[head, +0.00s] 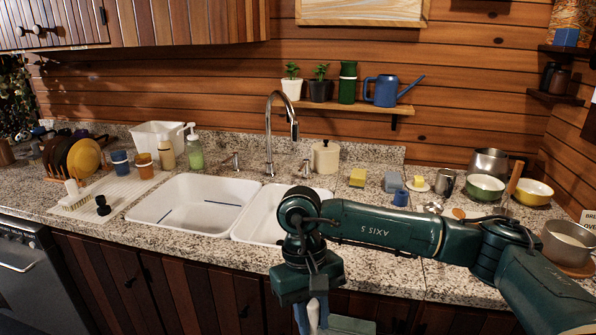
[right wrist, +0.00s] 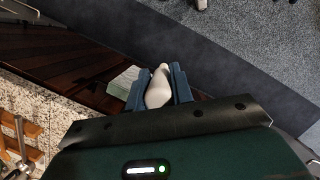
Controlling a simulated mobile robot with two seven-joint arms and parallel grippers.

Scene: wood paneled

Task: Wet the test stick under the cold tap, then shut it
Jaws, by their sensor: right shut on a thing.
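My right gripper (head: 312,314) hangs in front of the counter, below its front edge. It is shut on a pale, rounded, elongated thing (right wrist: 158,86), seen between the fingers in the right wrist view. I cannot tell whether this is the test stick. The metal faucet (head: 269,130) arches behind the sink, with one tap handle (head: 234,160) to its left and another (head: 305,170) to its right. I cannot tell which is cold. No water stream shows. My left gripper is out of view.
Dish rack (head: 80,155), cups and soap bottles (head: 194,152) stand left of the sink. Sponges (head: 357,178), bowls (head: 485,188) and a saucepan (head: 566,244) stand to the right. A pale green cloth (right wrist: 123,82) hangs near the gripper. Open floor lies before the cabinets.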

